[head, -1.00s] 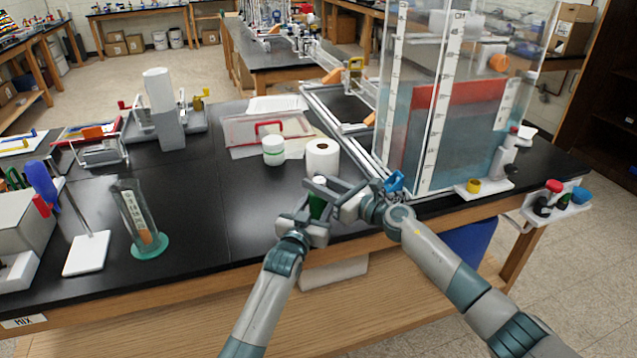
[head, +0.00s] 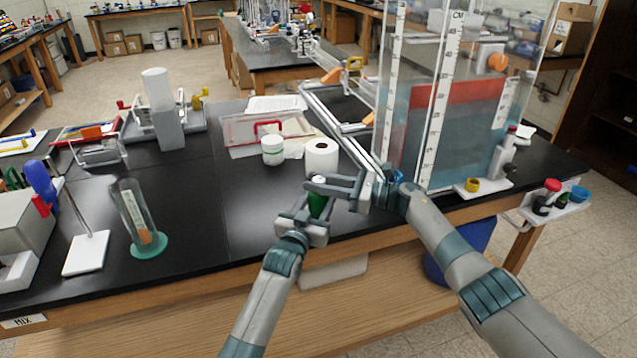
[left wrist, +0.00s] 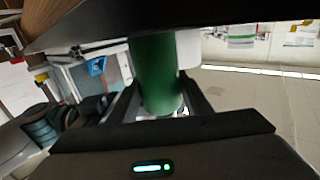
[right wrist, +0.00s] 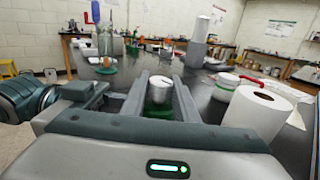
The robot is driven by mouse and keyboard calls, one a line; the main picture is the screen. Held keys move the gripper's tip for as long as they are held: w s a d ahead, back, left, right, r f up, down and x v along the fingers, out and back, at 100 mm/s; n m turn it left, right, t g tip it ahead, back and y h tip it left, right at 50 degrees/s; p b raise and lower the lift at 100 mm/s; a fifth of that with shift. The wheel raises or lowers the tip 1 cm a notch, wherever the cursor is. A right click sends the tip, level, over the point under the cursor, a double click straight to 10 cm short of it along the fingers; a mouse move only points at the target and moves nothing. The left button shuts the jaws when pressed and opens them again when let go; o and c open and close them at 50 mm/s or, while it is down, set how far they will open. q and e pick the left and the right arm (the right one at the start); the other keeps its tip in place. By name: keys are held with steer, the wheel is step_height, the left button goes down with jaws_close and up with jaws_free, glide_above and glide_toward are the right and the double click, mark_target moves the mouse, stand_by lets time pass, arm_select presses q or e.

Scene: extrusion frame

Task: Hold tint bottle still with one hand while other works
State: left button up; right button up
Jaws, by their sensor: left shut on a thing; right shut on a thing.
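The green tint bottle (head: 317,206) is upright at the front edge of the black bench. My left gripper (head: 315,214) is shut around its body; the green body also shows between the fingers in the left wrist view (left wrist: 156,75). My right gripper (head: 326,187) reaches in from the right at the bottle's top and is shut on it. In the right wrist view its fingers flank the pale cap (right wrist: 155,82), with green (right wrist: 157,106) showing below. The fingers hide part of the bottle, and I cannot tell exactly where they touch it.
A white paper roll (head: 321,157) and a white jar (head: 272,150) stand just behind the bottle. A tall clear tank (head: 440,130) with red and blue liquid stands right. A clear cylinder on a green base (head: 150,245) stands left. Bench between is clear.

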steer(key=shift+d+f+n+g, duration=0.15)
steer(key=shift+n+g, duration=0.1)
steer(key=shift+g, duration=0.25)
steer(key=shift+f+n+g, duration=0.15)
steer(key=shift+n+g, duration=0.1)
steer(key=shift+g, duration=0.25)
steer(key=o, duration=1.1)
steer(key=shift+r, duration=0.15)
steer(key=shift+d, duration=0.1)
steer(key=d, duration=0.4)
steer(key=s+d, duration=0.1)
steer(key=d, duration=0.2)
steer(key=s+d, duration=0.1)
steer(key=d, duration=0.3)
steer(key=shift+s+d+f, duration=0.15)
steer(key=shift+d+f, duration=0.05)
steer(key=shift+d, duration=0.1)
